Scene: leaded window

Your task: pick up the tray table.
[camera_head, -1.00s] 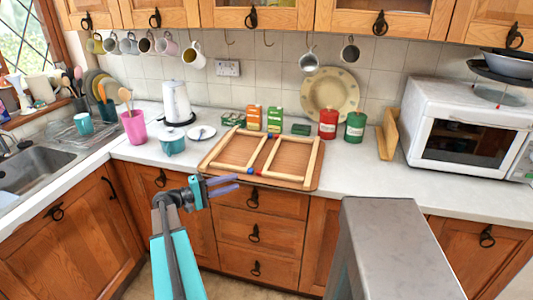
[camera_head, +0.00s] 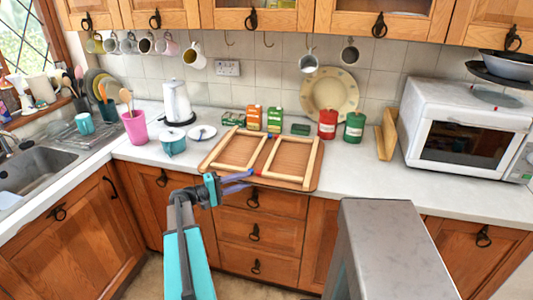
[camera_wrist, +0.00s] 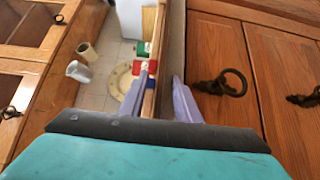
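The tray table (camera_head: 293,160) lies flat on the counter, a brown wooden board with pale wooden leg frames folded on top. My gripper (camera_head: 251,177) is open in front of the tray table's front edge, at about counter height. In the wrist view my gripper (camera_wrist: 156,95) has its two purple fingers apart, with the tray and counter edges seen between them. Nothing is gripped; whether a finger touches is unclear.
Behind the tray table stand cartons (camera_head: 254,118), a red canister (camera_head: 327,124) and a green canister (camera_head: 354,127). A teal pot (camera_head: 173,144) and a kettle (camera_head: 177,102) are left. A microwave (camera_head: 467,128) stands right.

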